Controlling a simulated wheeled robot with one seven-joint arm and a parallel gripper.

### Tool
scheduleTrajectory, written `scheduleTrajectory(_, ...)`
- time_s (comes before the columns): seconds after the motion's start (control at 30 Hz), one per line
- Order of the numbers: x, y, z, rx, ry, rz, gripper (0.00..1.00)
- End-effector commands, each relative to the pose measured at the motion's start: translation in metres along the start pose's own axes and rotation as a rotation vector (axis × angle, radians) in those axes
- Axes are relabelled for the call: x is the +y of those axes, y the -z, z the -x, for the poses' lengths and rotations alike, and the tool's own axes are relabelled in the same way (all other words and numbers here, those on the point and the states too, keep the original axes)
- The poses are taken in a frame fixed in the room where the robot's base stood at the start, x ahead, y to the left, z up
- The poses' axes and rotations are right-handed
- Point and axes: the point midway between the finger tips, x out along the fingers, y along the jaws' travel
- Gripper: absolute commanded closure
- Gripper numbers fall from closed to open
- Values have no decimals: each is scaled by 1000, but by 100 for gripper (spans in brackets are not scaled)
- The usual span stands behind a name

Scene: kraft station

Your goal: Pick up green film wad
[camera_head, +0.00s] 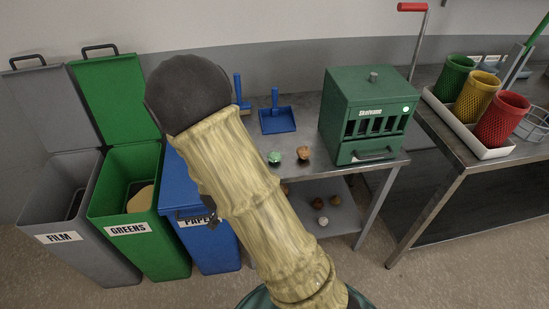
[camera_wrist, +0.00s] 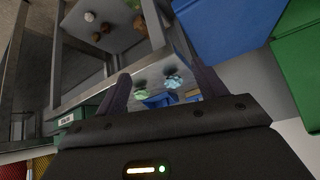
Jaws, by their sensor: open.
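The green film wad (camera_head: 274,157) is a small crumpled green lump on the metal table, left of a brown wad (camera_head: 303,153). In the wrist view a pale green wad (camera_wrist: 141,86), apparently the same one, lies between my fingers near the left finger. A light blue wad (camera_wrist: 173,82) lies to its right, closer to the right finger. My gripper (camera_wrist: 162,72) is open and empty, with its fingers on either side of this view of the wads. It does not touch them, as far as I can see.
A blue dustpan (camera_head: 277,121) and a green cabinet (camera_head: 366,120) stand behind the wads. FILM (camera_head: 60,238), GREENS (camera_head: 127,229) and PAPER (camera_head: 215,255) bins stand left. Several wads lie on the lower shelf (camera_head: 345,218). Coloured baskets (camera_head: 476,97) stand at right.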

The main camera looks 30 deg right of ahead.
Motion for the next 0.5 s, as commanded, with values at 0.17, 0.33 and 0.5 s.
scheduleTrajectory(0.17,12,1,-36,251,-133,-58,29)
scheduleTrajectory(0.33,26,9,-44,528,-231,-68,29)
scheduleTrajectory(0.5,33,15,-38,706,-272,-59,29)
